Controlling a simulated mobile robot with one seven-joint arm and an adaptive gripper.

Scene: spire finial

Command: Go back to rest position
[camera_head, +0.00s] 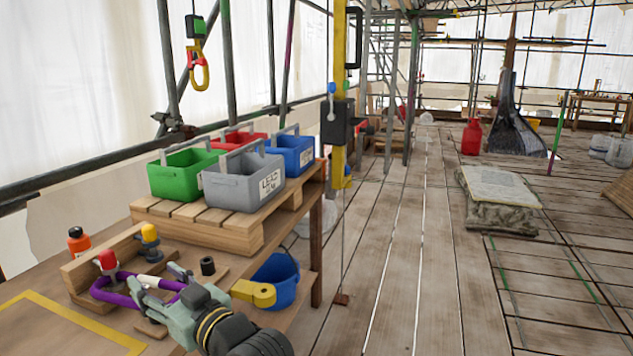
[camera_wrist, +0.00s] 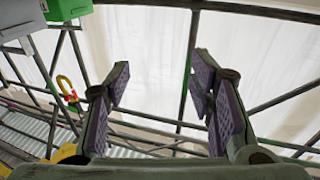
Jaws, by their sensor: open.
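My gripper (camera_head: 163,278) is over the near part of the wooden workbench (camera_head: 60,325) in the head view. In the wrist view my gripper (camera_wrist: 161,72) has its two purple-padded fingers wide apart with nothing between them. Beyond the fingers are white sheeting (camera_wrist: 150,40) and scaffold tubes. A purple loop (camera_head: 103,291) shows beside and partly behind my gripper, near a red-topped peg (camera_head: 107,262) and a yellow-topped peg (camera_head: 149,235). Part of the loop is hidden by my gripper.
A pallet (camera_head: 215,237) on the bench carries a green crate (camera_head: 180,177), a grey crate (camera_head: 240,186), a blue crate (camera_head: 296,155) and a red crate (camera_head: 238,138). An orange bottle (camera_head: 78,241) stands left. A blue bucket (camera_head: 277,282) is beside my arm.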

